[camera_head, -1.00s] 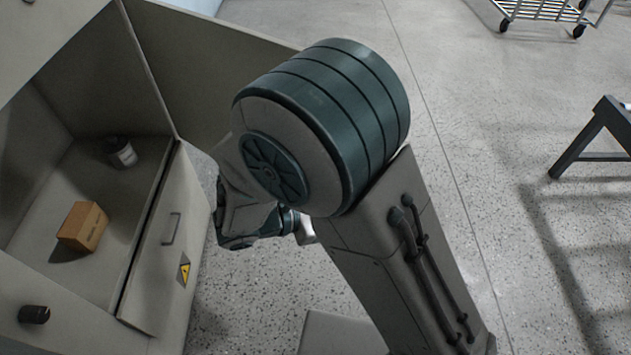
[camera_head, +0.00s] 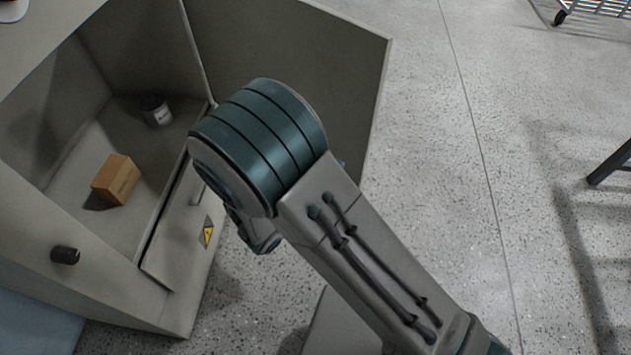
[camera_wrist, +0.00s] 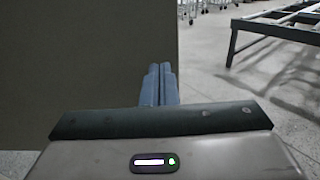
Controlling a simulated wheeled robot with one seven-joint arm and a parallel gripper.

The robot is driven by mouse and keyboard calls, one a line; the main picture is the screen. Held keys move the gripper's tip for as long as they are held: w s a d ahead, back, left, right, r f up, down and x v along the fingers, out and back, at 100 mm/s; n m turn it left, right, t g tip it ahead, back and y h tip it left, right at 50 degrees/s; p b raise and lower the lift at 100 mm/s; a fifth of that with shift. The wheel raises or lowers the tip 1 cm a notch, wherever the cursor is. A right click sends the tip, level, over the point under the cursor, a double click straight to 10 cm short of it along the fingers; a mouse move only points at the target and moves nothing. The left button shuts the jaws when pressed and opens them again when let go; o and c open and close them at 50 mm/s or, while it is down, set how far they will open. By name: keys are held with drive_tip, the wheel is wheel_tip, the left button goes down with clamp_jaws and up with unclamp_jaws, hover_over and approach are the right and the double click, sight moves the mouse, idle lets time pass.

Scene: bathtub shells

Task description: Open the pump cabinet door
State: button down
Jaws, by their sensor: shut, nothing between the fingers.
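The grey cabinet (camera_head: 55,210) stands at the left in the head view with its front open. Its large door (camera_head: 330,75) is swung outward at the upper right of the opening. The same door panel (camera_wrist: 85,60) fills the left of the wrist view. My gripper (camera_wrist: 161,70) is shut and empty, its fingertips overlapping the door's right edge in the wrist view; I cannot tell whether they touch it.
Inside the cabinet are a cardboard box (camera_head: 116,179) and a can (camera_head: 157,112). A lower front panel with a handle bears a yellow warning label (camera_head: 208,233). A dark knob (camera_head: 65,255) sticks out of the cabinet. Floor (camera_head: 440,180) is clear to the right; a dark metal frame (camera_wrist: 275,30) stands beyond.

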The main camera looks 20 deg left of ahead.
sight(357, 149)
drive_tip(key=shift+x, duration=2.3)
drive_tip(key=shift+w, duration=0.1)
